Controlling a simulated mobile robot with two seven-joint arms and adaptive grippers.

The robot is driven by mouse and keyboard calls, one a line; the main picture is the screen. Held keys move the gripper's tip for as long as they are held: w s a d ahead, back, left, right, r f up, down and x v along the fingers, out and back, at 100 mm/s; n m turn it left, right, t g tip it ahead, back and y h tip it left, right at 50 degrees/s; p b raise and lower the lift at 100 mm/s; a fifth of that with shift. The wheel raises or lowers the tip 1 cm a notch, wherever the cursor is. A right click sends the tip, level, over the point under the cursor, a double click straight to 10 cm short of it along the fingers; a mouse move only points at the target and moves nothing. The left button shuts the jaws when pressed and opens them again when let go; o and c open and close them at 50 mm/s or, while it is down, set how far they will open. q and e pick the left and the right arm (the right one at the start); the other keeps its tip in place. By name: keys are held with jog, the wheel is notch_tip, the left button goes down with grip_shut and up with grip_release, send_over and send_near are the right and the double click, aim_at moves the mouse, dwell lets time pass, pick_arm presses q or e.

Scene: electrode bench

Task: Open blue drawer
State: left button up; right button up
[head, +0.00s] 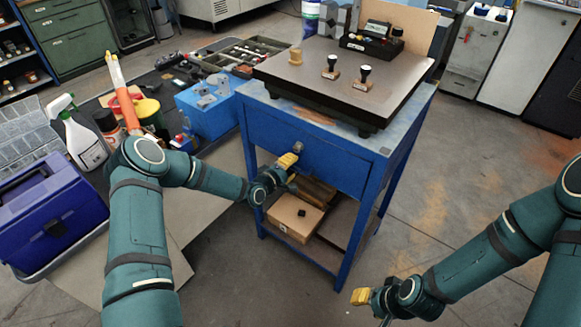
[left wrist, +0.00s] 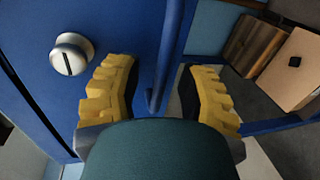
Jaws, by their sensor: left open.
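The blue drawer (head: 330,163) is the front panel of a blue bench. It looks closed. A round silver knob (head: 298,146) with a dark slot sits on its front. The knob also shows in the left wrist view (left wrist: 72,54). My left gripper (head: 287,161) is just below the knob, close to the drawer front. In the left wrist view its yellow fingers (left wrist: 160,80) are spread with nothing gripped, and the knob lies outside them, left of the left finger. My right gripper (head: 361,296) is low, right of the bench; its finger spacing is unclear.
A dark surface plate (head: 345,75) with stamps and a small device stands on the bench. A cardboard box (head: 294,218) and wood lie on the lower shelf (head: 330,255). A blue toolbox (head: 50,215) and bottles stand left. Floor to the right is clear (head: 460,160).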

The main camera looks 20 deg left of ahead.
pick_arm(q)
grip_shut()
jog(key=shift+s+a, duration=0.1)
jog(key=shift+s, duration=0.05)
jog(key=f+v, duration=0.2)
jog(key=v, duration=0.9)
jog(key=s+f+p+v, duration=0.1)
jog(key=f+v, duration=0.2)
jog(key=v, duration=0.9)
jog(key=shift+s+a, duration=0.2)
jog(key=shift+s, duration=0.05)
jog(key=shift+r, duration=0.1)
grip_release()
